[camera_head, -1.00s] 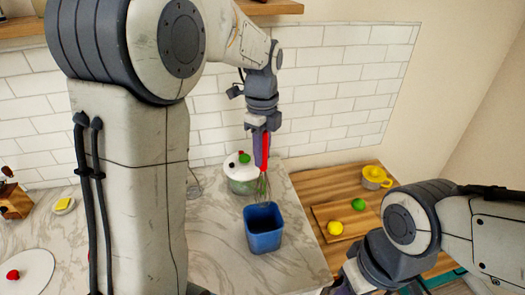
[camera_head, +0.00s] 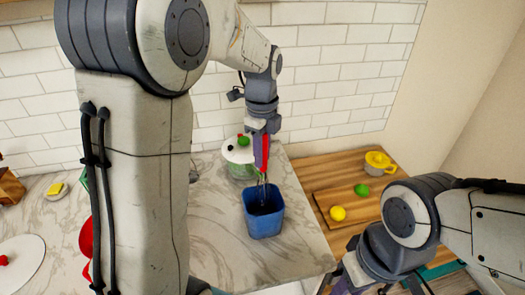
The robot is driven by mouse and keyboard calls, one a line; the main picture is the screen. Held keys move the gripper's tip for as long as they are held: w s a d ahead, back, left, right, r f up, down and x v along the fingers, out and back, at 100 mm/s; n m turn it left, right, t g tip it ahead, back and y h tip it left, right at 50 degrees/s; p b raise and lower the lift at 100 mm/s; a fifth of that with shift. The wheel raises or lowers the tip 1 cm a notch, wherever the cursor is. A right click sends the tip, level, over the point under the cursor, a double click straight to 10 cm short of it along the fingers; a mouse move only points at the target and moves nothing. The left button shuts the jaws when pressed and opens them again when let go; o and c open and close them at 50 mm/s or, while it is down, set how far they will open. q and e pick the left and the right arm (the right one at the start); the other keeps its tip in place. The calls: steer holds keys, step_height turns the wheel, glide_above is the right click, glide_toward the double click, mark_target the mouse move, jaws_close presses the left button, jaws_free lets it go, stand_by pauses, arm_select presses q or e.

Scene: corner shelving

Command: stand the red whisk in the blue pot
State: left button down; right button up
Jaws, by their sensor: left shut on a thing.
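The red whisk (camera_head: 265,152) is upright in my left gripper (camera_head: 261,150), which is shut on its red handle. The whisk's wire end reaches down into the opening of the blue pot (camera_head: 264,222). How deep the wires sit is partly hidden by the pot's front wall. The blue pot stands upright on the marble counter, with the left gripper above its rim. My right arm comes in at the lower right, and its gripper's fingers are not visible.
To the right, a wooden board (camera_head: 325,202) holds a lemon (camera_head: 338,213) and a lime (camera_head: 362,190), near a yellow cup (camera_head: 377,162). Bare marble counter (camera_head: 215,235) lies left of the blue pot.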

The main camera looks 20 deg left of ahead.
arm_select(q)
steer(key=shift+f+b, duration=1.05)
steer(key=shift+f, duration=0.85)
steer(key=c, duration=0.6)
jaws_free()
step_height(320, 180, up, 10)
steer(key=shift+r+b, duration=0.25)
steer(key=shift+b, duration=0.25)
